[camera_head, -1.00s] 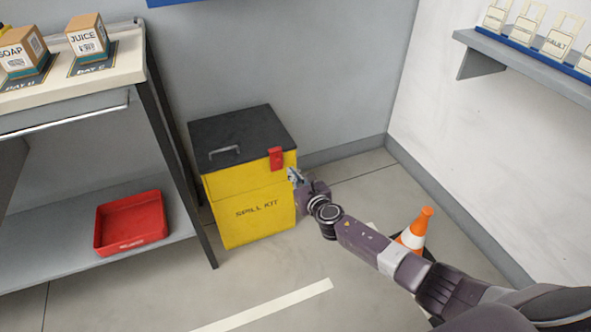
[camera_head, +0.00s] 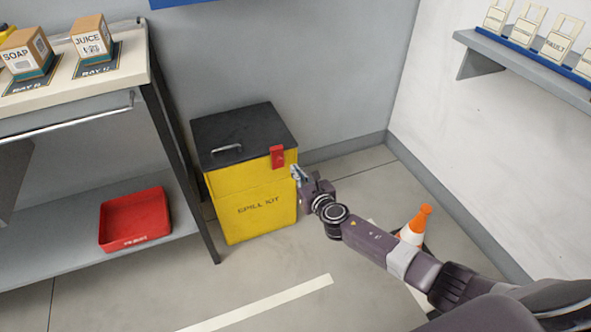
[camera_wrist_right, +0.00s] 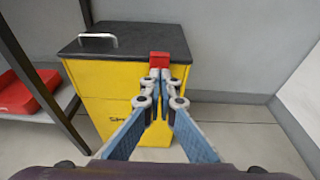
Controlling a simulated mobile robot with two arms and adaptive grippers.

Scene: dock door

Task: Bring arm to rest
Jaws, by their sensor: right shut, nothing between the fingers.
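My right arm comes in from the lower right in the head view. My right gripper (camera_head: 298,174) is shut and empty beside the right front edge of the yellow spill kit box (camera_head: 252,208), near its red latch (camera_head: 277,157). In the right wrist view, the fingertips (camera_wrist_right: 162,76) are together and appear just below the red latch (camera_wrist_right: 159,59). I cannot tell whether they touch the box. The box's black lid (camera_head: 243,133) is closed. My left gripper is not in view.
A bench (camera_head: 120,87) stands at left with soap and juice boxes on top and a red tray (camera_head: 135,219) on its lower shelf. An orange and white cone (camera_head: 415,225) stands behind my right forearm. A wall shelf (camera_head: 520,62) with tags is at upper right. Floor in front is clear.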

